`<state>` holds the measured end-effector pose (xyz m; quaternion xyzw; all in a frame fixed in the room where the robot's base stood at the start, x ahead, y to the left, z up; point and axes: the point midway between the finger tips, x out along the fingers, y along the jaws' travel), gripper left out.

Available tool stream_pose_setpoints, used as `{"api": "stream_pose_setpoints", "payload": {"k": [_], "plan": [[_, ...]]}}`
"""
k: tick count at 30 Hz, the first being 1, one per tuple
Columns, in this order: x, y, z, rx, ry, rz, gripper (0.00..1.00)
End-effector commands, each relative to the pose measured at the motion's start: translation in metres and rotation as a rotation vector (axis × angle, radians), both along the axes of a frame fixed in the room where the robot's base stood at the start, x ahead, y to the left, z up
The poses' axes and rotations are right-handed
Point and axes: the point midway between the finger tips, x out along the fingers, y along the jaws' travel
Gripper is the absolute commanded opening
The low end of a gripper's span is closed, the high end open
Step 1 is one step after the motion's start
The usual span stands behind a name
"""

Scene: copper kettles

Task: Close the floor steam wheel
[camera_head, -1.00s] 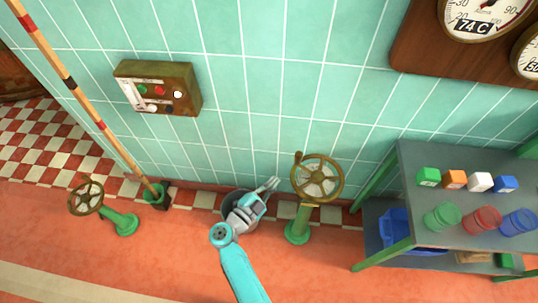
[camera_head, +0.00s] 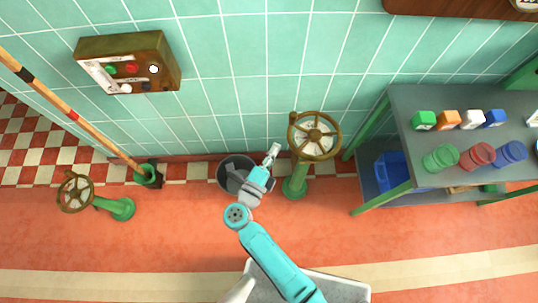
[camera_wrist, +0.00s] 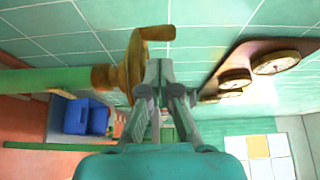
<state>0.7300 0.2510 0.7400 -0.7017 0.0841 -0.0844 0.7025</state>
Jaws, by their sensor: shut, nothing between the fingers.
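A brown handwheel (camera_head: 315,136) with a crank knob stands on a green floor pedestal (camera_head: 295,187) near the wall. A second, smaller wheel (camera_head: 75,192) is on a tilted green stand at the far left. I cannot tell from the pictures which is the floor steam wheel. My gripper (camera_head: 274,151) is just left of the middle wheel, shut and empty. In the wrist view, the wheel (camera_wrist: 131,66) appears edge-on, close beside the shut fingertips (camera_wrist: 158,68), with its knob (camera_wrist: 158,33) beyond them. Whether they touch is unclear.
A dark bucket (camera_head: 226,185) stands on the floor behind my gripper. A shelf table (camera_head: 480,185) with coloured blocks and cups is on the right. A pole (camera_head: 75,117) stands in a green holder on the left. A control box (camera_head: 128,62) hangs on the wall.

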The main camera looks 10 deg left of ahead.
Motion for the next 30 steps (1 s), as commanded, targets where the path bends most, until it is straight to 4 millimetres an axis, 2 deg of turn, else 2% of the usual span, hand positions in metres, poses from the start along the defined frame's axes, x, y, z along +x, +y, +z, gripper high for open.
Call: {"api": "stream_pose_setpoints", "payload": {"k": [9,15,21,30], "plan": [[0.056,-0.014,0.000,0.000,0.001,-0.003,0.00],[0.079,-0.019,0.000,-0.001,0.000,-0.001,0.00],[0.088,-0.021,0.000,-0.001,0.000,0.000,0.00],[0.089,-0.021,0.000,-0.001,0.000,0.001,0.00]]}}
